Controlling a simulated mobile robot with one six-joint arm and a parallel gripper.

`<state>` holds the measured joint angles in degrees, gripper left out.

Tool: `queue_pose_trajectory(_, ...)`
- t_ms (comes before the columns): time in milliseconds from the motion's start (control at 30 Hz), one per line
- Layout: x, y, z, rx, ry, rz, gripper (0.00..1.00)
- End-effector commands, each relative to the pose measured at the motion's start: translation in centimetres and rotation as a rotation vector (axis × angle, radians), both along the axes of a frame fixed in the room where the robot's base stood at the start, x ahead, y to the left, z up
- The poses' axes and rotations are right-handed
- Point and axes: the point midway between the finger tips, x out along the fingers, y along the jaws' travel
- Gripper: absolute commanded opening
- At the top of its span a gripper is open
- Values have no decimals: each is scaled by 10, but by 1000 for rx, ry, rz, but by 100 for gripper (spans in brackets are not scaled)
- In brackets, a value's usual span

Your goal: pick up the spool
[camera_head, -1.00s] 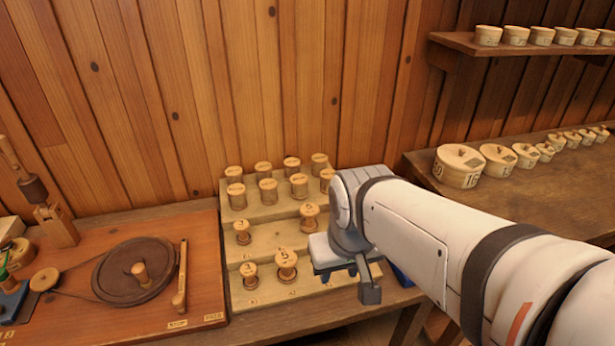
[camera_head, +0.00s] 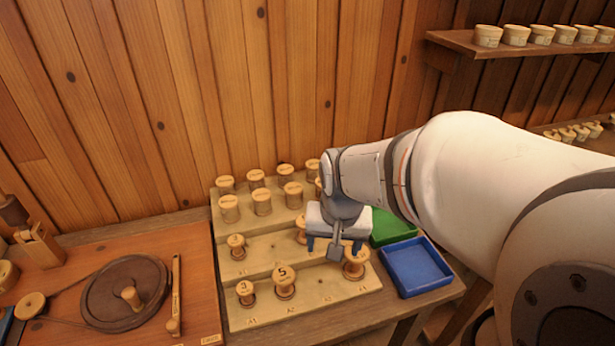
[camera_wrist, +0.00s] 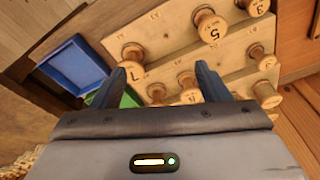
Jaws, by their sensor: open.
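Several turned wooden spools stand upright on a stepped pale rack (camera_head: 310,300). The front step holds a spool marked 3 (camera_head: 245,293), a spool marked 5 (camera_head: 284,282) and a right-hand spool (camera_head: 356,263), marked 7 in the wrist view (camera_wrist: 132,59). The middle step holds a small spool (camera_head: 236,247) and another spool (camera_head: 301,230) partly hidden by my gripper. My gripper (camera_head: 334,247) is open and empty above the rack's right part. In the wrist view its fingers (camera_wrist: 160,73) are spread, with a middle-step spool (camera_wrist: 187,83) showing between them. Which spool is meant cannot be told.
A green tray (camera_head: 390,224) and a blue tray (camera_head: 418,270) lie right of the rack, both seemingly empty. A board with a dark wheel (camera_head: 105,298) lies left. The plank wall (camera_head: 250,90) rises behind. A shelf of small tubs (camera_head: 515,36) is upper right.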

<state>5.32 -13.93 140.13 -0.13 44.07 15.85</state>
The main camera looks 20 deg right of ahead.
Motion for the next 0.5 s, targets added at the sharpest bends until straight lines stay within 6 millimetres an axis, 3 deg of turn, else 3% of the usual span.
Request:
queue_pose_trajectory(200,45,-39,-30,52,77,-411,69)
queue_pose_trajectory(500,68,-82,-91,91,136,-854,69)
